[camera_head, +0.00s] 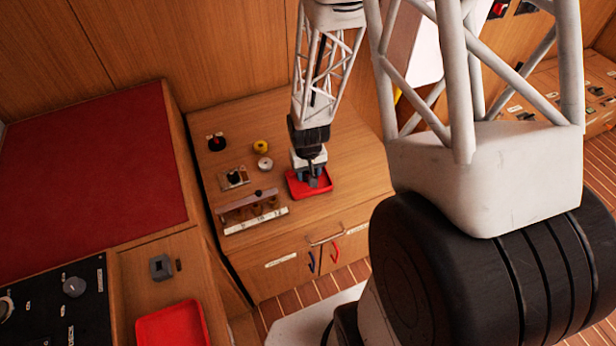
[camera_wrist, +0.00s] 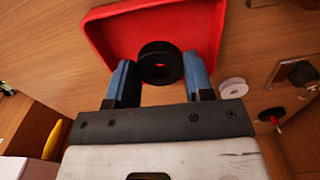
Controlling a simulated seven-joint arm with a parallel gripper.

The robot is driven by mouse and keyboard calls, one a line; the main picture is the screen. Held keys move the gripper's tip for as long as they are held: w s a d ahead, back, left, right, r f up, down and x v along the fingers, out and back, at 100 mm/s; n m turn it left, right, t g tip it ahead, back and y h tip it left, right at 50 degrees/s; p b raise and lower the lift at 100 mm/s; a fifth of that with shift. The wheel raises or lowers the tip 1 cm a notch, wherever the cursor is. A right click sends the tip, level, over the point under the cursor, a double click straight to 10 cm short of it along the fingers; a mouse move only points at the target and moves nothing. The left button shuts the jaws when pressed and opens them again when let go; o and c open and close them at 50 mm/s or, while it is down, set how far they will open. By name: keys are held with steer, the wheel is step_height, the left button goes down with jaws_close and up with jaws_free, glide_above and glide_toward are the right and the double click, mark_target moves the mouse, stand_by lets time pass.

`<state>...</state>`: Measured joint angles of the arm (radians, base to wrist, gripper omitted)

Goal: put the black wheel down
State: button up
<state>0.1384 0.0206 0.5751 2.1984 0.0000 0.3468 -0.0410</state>
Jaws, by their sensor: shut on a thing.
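The black wheel (camera_wrist: 146,69), a thick ring with a hole through which red shows, is between the blue-grey fingers of my gripper (camera_wrist: 160,76) in the wrist view. Both fingers touch its sides. The red tray (camera_wrist: 108,40) lies behind the wheel in that view. In the head view my gripper (camera_head: 312,180) points down over the red tray (camera_head: 327,187) on the wooden cabinet top (camera_head: 350,150). The wheel is not clear there, hidden by the gripper. I cannot tell whether the wheel touches the tray floor.
Left of the tray are a white ring (camera_head: 265,164), a yellow spool (camera_head: 260,146) and a black knob-like piece (camera_head: 216,143). A rack (camera_head: 252,212) stands at the cabinet's front left. Another red tray (camera_head: 172,328) is at the lower left. The cabinet top right of the tray is clear.

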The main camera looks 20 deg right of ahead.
steer(key=shift+f, duration=1.55)
steer(key=shift+f, duration=0.15)
steer(key=o, duration=1)
steer(key=shift+r, duration=6.15)
steer(key=shift+r, duration=0.1)
